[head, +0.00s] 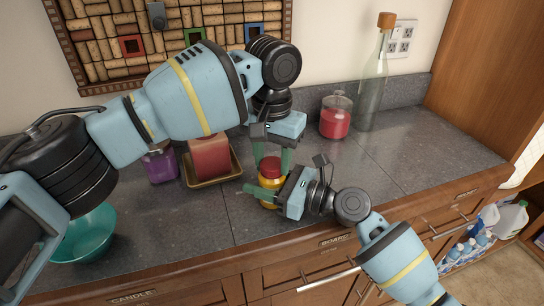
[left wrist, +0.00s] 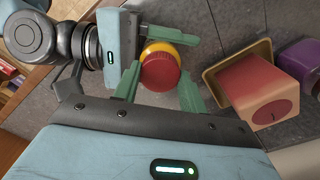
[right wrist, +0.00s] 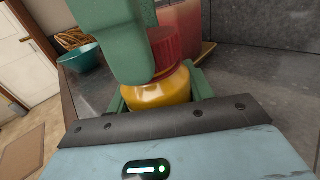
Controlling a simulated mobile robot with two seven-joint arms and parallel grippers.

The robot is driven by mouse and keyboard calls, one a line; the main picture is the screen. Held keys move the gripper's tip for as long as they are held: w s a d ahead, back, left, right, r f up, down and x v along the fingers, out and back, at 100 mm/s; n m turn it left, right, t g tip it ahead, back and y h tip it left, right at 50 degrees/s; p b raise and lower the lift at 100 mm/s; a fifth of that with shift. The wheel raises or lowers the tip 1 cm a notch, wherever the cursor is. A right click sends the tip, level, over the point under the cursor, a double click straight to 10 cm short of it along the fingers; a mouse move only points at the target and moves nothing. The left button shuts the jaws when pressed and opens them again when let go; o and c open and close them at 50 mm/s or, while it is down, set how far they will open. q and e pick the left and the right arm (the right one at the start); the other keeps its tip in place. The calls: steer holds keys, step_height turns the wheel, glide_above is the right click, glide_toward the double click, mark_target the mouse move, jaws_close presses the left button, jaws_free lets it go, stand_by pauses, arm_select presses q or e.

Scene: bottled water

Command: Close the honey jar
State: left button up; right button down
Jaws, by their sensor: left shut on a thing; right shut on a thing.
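The honey jar (head: 266,189) is a small yellow jar standing upright near the counter's front edge. Its red lid (head: 271,166) is on top of it; I cannot tell whether it is fully tightened. My left gripper (head: 272,158) comes down from above, shut on the lid. In the left wrist view the lid (left wrist: 160,73) is between its green fingers, with the yellow jar (left wrist: 166,47) below. My right gripper (head: 266,192) reaches in from the right, shut around the jar body. In the right wrist view my left finger partly hides the lid (right wrist: 164,50) above the jar (right wrist: 160,90).
A red candle (head: 210,156) on a brown tray (head: 225,178) and a purple candle (head: 160,167) are left of the jar. A teal bowl (head: 88,237) is further left. A red-filled glass jar (head: 335,122) and a corked bottle (head: 372,90) stand back right. The right counter is clear.

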arm_select(q)
steer(key=m, duration=0.5)
steer(key=o, duration=1.2)
step_height(320, 180, up, 12)
arm_select(e)
steer(key=c, duration=0.5)
jaws_free()
